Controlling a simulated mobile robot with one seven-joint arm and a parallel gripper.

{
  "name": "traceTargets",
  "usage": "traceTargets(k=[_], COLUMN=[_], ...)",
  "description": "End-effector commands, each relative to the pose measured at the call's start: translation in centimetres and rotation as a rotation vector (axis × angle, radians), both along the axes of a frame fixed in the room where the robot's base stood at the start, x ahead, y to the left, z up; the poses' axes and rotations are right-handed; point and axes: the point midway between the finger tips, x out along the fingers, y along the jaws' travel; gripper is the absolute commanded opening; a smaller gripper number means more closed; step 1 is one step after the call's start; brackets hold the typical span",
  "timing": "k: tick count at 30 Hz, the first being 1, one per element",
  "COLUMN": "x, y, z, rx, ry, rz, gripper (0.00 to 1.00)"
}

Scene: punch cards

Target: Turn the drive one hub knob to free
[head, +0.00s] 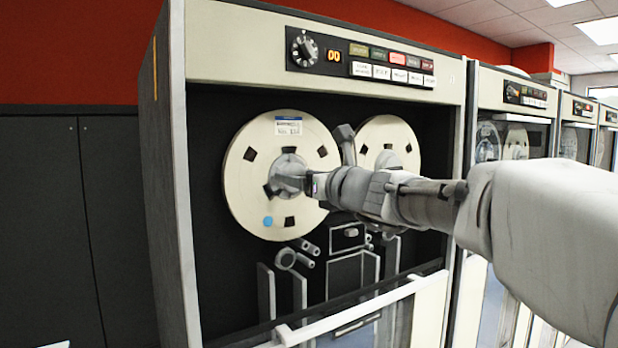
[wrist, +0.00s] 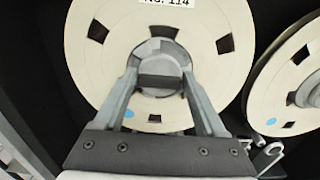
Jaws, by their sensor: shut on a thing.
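The drive in front of me carries two cream tape reels. The left reel (head: 250,150) has a white label and a blue dot, and the right reel (head: 404,140) is partly behind my arm. The grey hub knob (wrist: 157,55) is at the centre of the left reel. My gripper (wrist: 158,72) reaches to that hub, with one finger on each side of the knob, and is shut on it. In the head view my gripper (head: 288,181) covers part of the hub. I cannot read the knob's setting.
A panel (head: 360,62) with a dial, a display reading 00 and coloured buttons is above the reels. Tape guides (head: 290,257) sit below. A white-framed window (head: 350,320) stands low in front. More drives (head: 515,120) line the right.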

Motion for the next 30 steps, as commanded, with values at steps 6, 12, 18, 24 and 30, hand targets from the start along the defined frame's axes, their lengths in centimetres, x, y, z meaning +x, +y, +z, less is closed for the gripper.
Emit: traceTargets(k=[6,12,18,24,30], x=[-0.01,-0.03,-0.06,-0.11,-0.15], y=[-0.01,0.01,0.05,0.12,0.19], z=[-0.03,-0.17,-0.38,-0.48,-0.51], rx=[-0.002,-0.034,-0.123,-0.264,-0.422], ry=[-0.001,-0.023,-0.084,-0.181,-0.288], rz=[0.0,0.0,0.0,0.0,0.0], gripper=[0.17,0.17,0.17,0.17,0.17])
